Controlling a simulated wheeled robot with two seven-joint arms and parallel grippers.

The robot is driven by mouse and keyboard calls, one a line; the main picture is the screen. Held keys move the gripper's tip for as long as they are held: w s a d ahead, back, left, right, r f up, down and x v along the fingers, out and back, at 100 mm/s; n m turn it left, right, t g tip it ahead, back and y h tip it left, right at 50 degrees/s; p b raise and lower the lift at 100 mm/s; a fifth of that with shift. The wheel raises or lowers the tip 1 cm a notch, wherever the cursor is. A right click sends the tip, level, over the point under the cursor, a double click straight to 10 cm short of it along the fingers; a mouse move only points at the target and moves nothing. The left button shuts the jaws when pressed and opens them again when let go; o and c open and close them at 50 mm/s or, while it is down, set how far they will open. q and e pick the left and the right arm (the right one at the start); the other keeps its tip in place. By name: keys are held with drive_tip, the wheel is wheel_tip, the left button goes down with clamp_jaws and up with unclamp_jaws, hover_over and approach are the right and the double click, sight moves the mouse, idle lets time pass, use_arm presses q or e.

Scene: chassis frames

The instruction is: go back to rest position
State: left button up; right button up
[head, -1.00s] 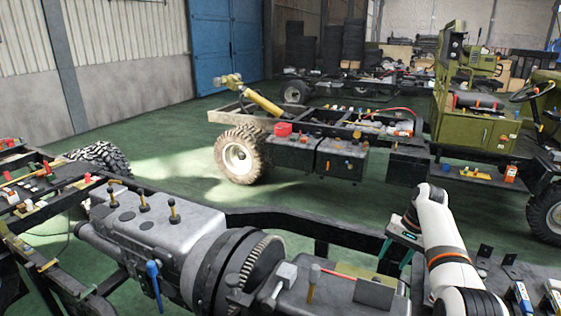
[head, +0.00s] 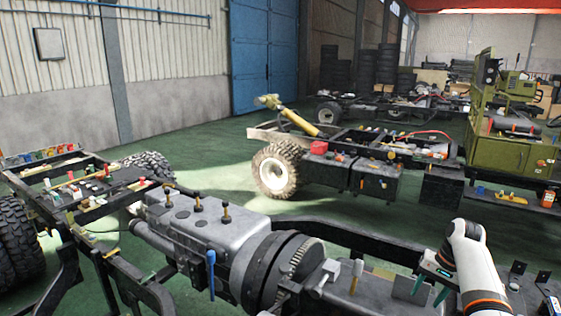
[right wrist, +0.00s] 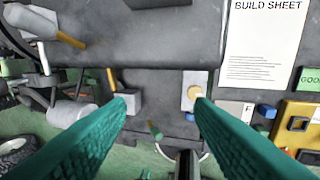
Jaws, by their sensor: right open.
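My right gripper (head: 432,287) is at the lower right of the head view, at the end of my white and orange arm, over the near dark chassis (head: 345,236). In the right wrist view its two teal fingers (right wrist: 166,102) are spread apart, with nothing held between them. Below and beyond the fingers are a dark flat surface and small blocks, one a pale block with a yellow round top (right wrist: 194,92). I cannot tell the exact height above them. My left gripper is not in the frames.
A grey gearbox (head: 206,232) with upright yellow-topped pegs sits in the near chassis. A blue-handled tool (head: 211,270) stands beside it. A sheet marked BUILD SHEET (right wrist: 264,45) lies near the right gripper. Another chassis with a large tyre (head: 276,171) stands beyond open green floor (head: 235,190).

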drive_tip(key=s+a+f+n+h, duration=0.2)
drive_tip(key=s+a+f, duration=0.1)
drive_tip(key=s+f, duration=0.5)
drive_tip(key=s+a+f+n+h, duration=0.1)
drive_tip(key=s+a+f+n, duration=0.2)
drive_tip(key=s+f, duration=0.5)
drive_tip(key=s+a+r+n+t, duration=0.15)
drive_tip(key=s+a, duration=0.25)
drive_tip(key=s, duration=0.4)
drive_tip(key=s+a+r+n, duration=0.1)
drive_tip(key=s+a+r, duration=0.2)
drive_tip(key=s, duration=0.4)
drive_tip(key=s+a+r+n+t, duration=0.15)
drive_tip(key=s+a, duration=0.25)
drive_tip(key=s, duration=0.4)
wheel_tip(320, 180, down, 29)
drive_tip(key=g+b, duration=0.2)
drive_tip(key=b, duration=0.3)
use_arm(q)
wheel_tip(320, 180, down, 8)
drive_tip(key=b, duration=0.3)
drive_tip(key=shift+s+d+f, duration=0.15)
use_arm(e)
drive_tip(key=s+d+f, duration=0.2)
drive_tip(key=s+f, duration=1.5)
drive_tip(key=f, duration=0.3)
drive_tip(key=shift+s+d+f+g, duration=0.15)
drive_tip(key=shift+d+f+g, duration=0.25)
